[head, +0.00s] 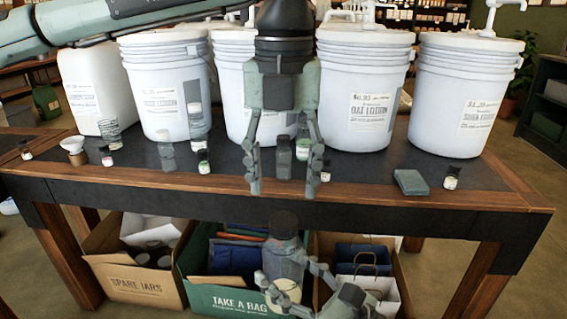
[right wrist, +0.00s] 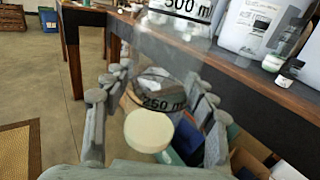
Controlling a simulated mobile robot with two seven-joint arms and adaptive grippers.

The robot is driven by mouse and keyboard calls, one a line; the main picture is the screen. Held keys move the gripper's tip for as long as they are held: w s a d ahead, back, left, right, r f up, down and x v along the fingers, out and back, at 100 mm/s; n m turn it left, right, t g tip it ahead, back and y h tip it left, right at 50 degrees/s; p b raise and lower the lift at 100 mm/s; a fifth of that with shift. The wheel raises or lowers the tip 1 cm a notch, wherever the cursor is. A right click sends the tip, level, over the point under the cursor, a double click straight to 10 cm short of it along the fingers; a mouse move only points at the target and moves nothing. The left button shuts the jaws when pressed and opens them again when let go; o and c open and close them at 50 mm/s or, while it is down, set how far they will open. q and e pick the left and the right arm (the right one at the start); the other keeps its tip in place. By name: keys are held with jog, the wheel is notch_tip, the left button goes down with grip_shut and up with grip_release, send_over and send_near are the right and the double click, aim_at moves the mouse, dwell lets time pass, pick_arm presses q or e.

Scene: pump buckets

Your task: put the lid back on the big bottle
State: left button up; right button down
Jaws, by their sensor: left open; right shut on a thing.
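The big clear bottle (head: 284,255) is upright below the table's front edge in the head view. My right gripper (head: 300,288) is shut around the lower part of the bottle. The right wrist view shows the clear bottle (right wrist: 165,92) with "500 ml" and "250 ml" marks and a cream disc low down. My left gripper (head: 284,187) is open and empty, fingers pointing down, above the bottle and apart from the lid.
White pump buckets (head: 365,90) line the back of the table (head: 372,192). Small bottles, a funnel (head: 73,147) and a grey-blue block (head: 411,182) stand or lie near its front. Crates, including the "Take a bag" box (head: 215,296), sit below, behind the bottle.

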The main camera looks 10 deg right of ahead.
aim_at(283, 219)
pick_arm(q)
jog(key=shift+f, duration=3.15)
jog(key=shift+c, duration=0.5)
jog(key=c, duration=1.1)
jog(key=m, duration=0.3)
jog(key=shift+m, duration=0.3)
jog(key=m, duration=0.4)
jog(key=shift+m, duration=0.4)
jog(key=m, duration=0.9)
jog(key=shift+m, duration=0.3)
jog(key=o, duration=1.3)
